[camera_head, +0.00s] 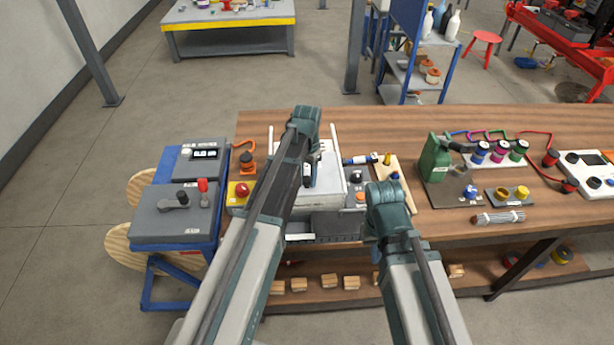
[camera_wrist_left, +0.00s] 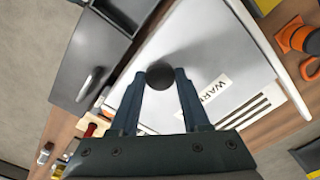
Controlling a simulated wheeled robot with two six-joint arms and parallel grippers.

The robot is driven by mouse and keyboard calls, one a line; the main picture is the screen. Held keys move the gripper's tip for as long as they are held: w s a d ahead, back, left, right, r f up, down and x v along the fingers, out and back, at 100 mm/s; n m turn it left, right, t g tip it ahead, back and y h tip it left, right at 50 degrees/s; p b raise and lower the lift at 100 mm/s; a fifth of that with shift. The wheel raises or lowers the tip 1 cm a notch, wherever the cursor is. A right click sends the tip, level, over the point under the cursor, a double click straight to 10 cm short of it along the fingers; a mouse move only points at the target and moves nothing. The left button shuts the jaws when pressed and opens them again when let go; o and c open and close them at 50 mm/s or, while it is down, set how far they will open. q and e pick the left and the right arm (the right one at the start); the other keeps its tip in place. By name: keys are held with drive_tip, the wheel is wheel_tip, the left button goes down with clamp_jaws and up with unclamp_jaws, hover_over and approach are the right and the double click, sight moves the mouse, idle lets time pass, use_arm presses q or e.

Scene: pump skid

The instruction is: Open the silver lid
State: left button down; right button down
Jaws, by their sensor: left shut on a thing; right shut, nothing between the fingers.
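The silver lid (camera_head: 325,192) lies on a box near the left end of the wooden bench, partly hidden by my left arm. In the left wrist view the lid (camera_wrist_left: 215,60) shows a warning label and dark slots. A round black knob (camera_wrist_left: 160,78) stands on it. My left gripper (camera_wrist_left: 160,92) is shut on this knob, with one finger on each side. In the head view the left fingers are mostly hidden behind the arm. I cannot tell whether the lid is raised. My right gripper (camera_head: 386,212) is shut and empty, right of the lid; its fingertips are hard to make out.
A yellow box with a red button (camera_head: 240,191) is close by. Small wooden blocks lie on the lower shelf.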

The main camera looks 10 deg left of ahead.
use_arm(q)
drive_tip(key=w+a, duration=0.1)
drive_tip(key=w, duration=0.4)
drive_tip(key=w+a, duration=0.2)
drive_tip(key=w, duration=0.3)
drive_tip(key=w+a, duration=0.2)
drive_tip(key=w, duration=0.3)
drive_tip(key=shift+w, duration=0.1)
drive_tip(key=shift+c, duration=1.8)
unclamp_jaws()
drive_tip(key=shift+r, duration=0.1)
wheel_tip(320, 180, up, 14)
drive_tip(key=p, duration=1.3)
drive_tip(key=shift+p, duration=0.4)
